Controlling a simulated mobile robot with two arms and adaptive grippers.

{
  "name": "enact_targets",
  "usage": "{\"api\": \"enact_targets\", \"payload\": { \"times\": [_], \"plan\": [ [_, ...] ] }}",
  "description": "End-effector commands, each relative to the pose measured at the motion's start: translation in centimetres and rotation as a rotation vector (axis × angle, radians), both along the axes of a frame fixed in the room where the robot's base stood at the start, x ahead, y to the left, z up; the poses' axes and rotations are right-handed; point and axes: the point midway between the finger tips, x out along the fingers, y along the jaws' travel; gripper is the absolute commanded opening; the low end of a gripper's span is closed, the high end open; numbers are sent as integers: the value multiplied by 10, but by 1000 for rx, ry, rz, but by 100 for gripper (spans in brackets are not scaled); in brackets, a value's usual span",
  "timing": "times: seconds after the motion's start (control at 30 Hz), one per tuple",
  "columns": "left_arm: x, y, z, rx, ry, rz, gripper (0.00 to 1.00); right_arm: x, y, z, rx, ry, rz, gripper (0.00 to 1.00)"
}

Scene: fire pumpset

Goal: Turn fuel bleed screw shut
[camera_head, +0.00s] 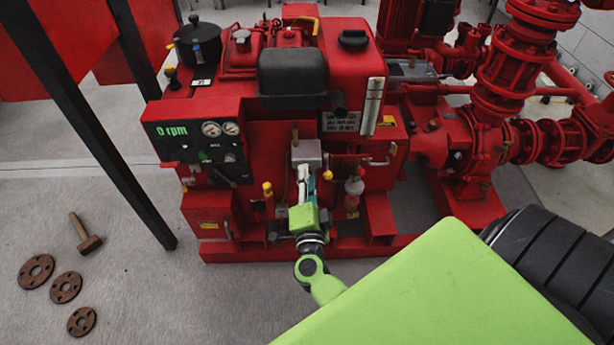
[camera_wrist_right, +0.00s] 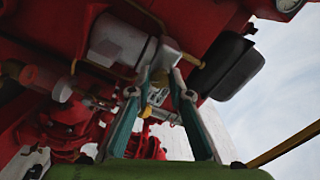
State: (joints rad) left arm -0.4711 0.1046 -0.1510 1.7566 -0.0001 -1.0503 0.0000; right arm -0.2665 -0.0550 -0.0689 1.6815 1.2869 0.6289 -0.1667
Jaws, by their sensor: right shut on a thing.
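My right gripper (camera_head: 303,177) reaches the front of the red engine, just below a grey metal block (camera_head: 307,152). In the right wrist view its two teal-and-grey fingers (camera_wrist_right: 157,82) come together just below the grey block (camera_wrist_right: 118,42) and a pale fitting beside it. The fingers are shut on a small part there, which I take to be the fuel bleed screw; it is mostly hidden by the fingertips. How far the screw is turned cannot be seen. My left gripper is not in view.
A control panel (camera_head: 195,142) reading 0 rpm is left of the gripper. Yellow-capped parts (camera_head: 267,188) and a small filter bowl (camera_head: 354,188) flank it closely. Red pump pipework (camera_head: 500,95) is at right. A hammer (camera_head: 84,233) and rusty flanges (camera_head: 66,287) lie on the floor at left.

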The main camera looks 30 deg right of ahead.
Motion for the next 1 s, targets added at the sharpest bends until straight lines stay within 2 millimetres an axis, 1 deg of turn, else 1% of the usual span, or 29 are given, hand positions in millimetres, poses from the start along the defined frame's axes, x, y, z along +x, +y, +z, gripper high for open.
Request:
{"api": "enact_targets", "payload": {
  "times": [0.2,0.5,0.73,1.0],
  "plan": [
    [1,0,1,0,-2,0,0,-1,1,-2,178,-104,-1,0],
    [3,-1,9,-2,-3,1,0,-1,1,-2,383,-231,0,0],
    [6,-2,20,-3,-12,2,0,-1,1,-1,488,-294,-1,0],
    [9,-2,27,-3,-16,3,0,-1,1,0,542,-327,-1,0]
  ]
}}
